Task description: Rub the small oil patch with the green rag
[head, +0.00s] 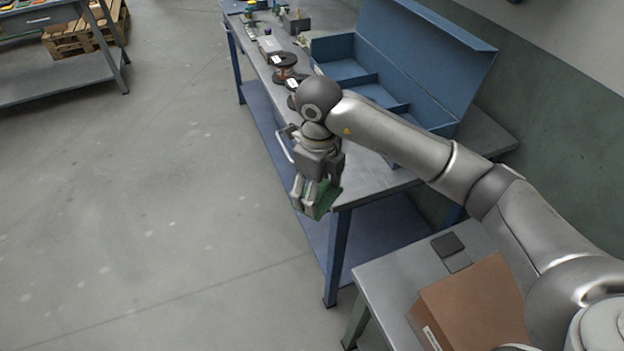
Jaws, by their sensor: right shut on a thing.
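My right gripper (312,197) is shut on the green rag (325,203). It holds the rag by the near end of the blue workbench, at the bench top's front edge. The fingers and gripper body cover part of the rag. I cannot tell whether the rag touches the bench. I do not see an oil patch; the arm and gripper hide part of the bench top (372,184). My left gripper is not in view.
A blue compartment box (425,70) with its lid up stands on the bench. Dark spools (284,60) stand farther along. A low table (392,285) with a cardboard box (470,305) stands at the near right. The floor on the left is clear.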

